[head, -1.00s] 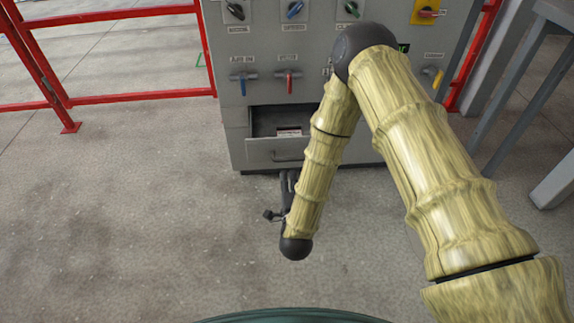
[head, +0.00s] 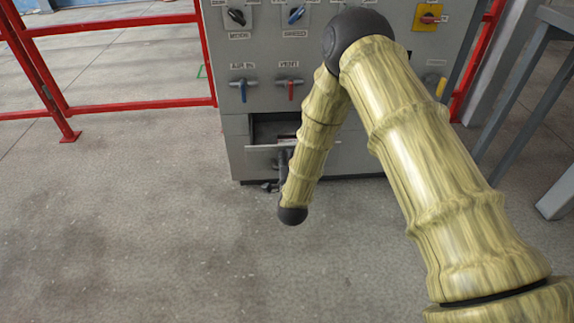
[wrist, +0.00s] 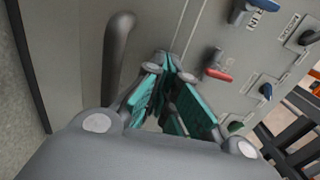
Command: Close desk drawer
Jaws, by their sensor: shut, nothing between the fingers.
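The grey desk drawer (head: 262,158) at the bottom of the grey control cabinet stands open, with a dark gap above its front panel. My gripper (head: 284,154) is at the drawer front, partly hidden by my arm. In the wrist view, my gripper (wrist: 168,66) has its teal-padded fingers shut with nothing between them, pointing at the grey front. The dark bar handle (wrist: 117,52) is beside the fingers, to their left and apart from them. I cannot tell whether the fingertips touch the drawer front.
The cabinet (head: 234,133) carries several coloured levers and knobs above the drawer, including a red lever (head: 290,90). A red rail (head: 140,101) stands to the left. A grey metal frame (head: 530,110) stands at the right. The concrete floor (head: 130,220) in front is clear.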

